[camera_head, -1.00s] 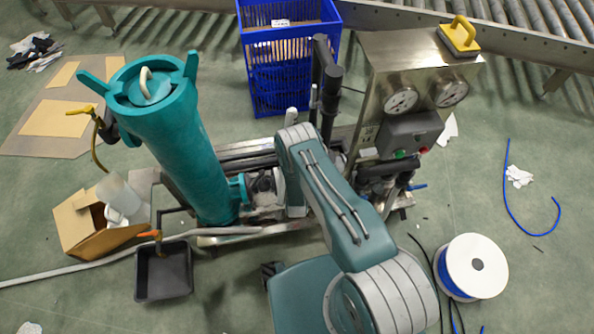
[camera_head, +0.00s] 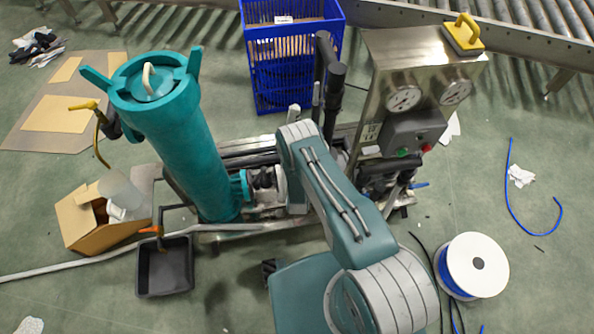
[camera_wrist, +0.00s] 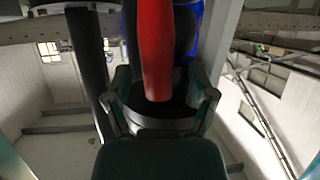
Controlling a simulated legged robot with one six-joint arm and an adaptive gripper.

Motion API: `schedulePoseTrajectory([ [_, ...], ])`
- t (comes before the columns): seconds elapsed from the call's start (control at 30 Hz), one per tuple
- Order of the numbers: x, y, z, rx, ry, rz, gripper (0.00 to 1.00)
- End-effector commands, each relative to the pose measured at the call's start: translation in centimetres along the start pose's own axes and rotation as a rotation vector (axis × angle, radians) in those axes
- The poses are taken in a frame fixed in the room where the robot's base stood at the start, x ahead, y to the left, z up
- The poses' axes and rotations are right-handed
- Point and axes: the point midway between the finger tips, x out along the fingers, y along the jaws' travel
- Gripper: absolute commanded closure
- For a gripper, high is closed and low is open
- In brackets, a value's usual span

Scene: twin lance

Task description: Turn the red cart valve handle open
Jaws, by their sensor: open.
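The red handle (camera_wrist: 155,45) shows in the wrist view as a thick upright bar, coming down from the top middle. My gripper (camera_wrist: 160,85) is open, with one finger on each side of the bar's lower end. A gap shows on both sides; whether the bar touches the palm is unclear. In the head view my arm reaches over the cart (camera_head: 250,233), and its forearm hides my gripper and the red handle.
A teal cylinder (camera_head: 180,130) stands at left on the cart, and a steel gauge panel (camera_head: 385,65) at right. A blue crate (camera_head: 290,60) is behind. A black tray (camera_head: 164,285), cardboard box (camera_head: 85,222) and cable spool (camera_head: 473,262) lie on the floor.

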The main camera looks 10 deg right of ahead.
Motion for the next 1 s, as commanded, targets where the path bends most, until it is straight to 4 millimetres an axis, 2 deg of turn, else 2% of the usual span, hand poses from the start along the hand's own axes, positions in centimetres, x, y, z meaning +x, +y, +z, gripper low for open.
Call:
schedulePoseTrajectory([
  [0.17, -2.1, -0.1, 0.1, -0.002, -0.003, -0.001, 0.28],
  [0.5, -9.0, -0.3, 0.0, -0.004, -0.001, -0.003, 0.28],
  [0.6, -10.5, -0.3, 0.0, -0.004, 0.0, -0.002, 0.28],
  [0.77, -11.7, -0.2, -0.1, -0.002, 0.002, -0.001, 0.28],
  [1.0, -11.9, -0.2, -0.1, -0.001, 0.003, -0.001, 0.28],
])
